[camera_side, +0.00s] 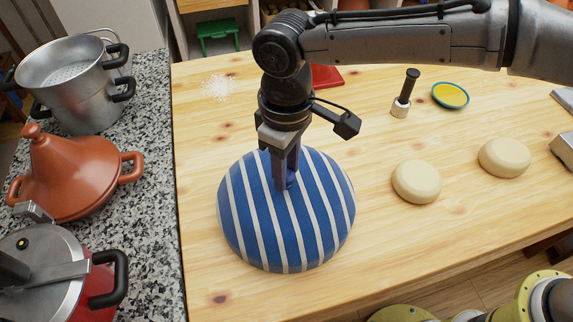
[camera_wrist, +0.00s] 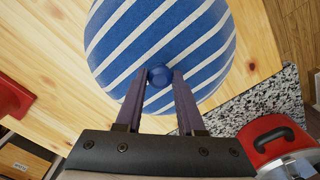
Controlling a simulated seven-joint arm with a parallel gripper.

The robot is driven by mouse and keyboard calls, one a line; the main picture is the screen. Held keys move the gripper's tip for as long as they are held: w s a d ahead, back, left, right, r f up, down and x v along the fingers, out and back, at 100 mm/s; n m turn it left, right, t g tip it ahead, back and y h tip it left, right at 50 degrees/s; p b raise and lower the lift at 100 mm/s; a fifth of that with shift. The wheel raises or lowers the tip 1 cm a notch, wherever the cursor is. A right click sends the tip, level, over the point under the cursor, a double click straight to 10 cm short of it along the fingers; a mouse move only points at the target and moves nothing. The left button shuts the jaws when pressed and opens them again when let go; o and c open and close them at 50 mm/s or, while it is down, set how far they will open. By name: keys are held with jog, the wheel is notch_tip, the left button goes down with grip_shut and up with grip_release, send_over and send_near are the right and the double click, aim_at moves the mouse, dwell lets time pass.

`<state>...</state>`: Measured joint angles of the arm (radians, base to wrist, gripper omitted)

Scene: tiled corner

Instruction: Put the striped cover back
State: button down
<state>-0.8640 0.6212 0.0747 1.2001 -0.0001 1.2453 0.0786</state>
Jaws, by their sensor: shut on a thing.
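The striped cover (camera_side: 318,225) is a blue dome with white stripes, with a small blue knob on top. It rests on or just above the wooden table; I cannot tell which. It also fills the upper part of the wrist view (camera_wrist: 120,55). My gripper (camera_side: 286,184) points down at the top of the cover, with its fingers shut on the knob. In the wrist view, the two fingertips (camera_wrist: 160,78) pinch the round knob (camera_wrist: 160,75) from both sides. Whatever is under the cover is hidden.
Two pale dough rounds (camera_side: 417,181) (camera_side: 504,157) lie right of the cover on the table (camera_side: 400,245). Behind them are a black-handled stamp (camera_side: 404,95) and a yellow dish (camera_side: 450,95). Left, a granite counter (camera_side: 145,190) holds a steel pot (camera_side: 75,90), a tagine (camera_side: 70,180) and a pressure cooker (camera_side: 55,270).

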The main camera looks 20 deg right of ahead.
jog(key=shift+f, duration=0.1)
jog(key=c, duration=0.5)
grip_release()
notch_tip(320, 180, up, 12)
jog(key=shift+r, duration=0.15)
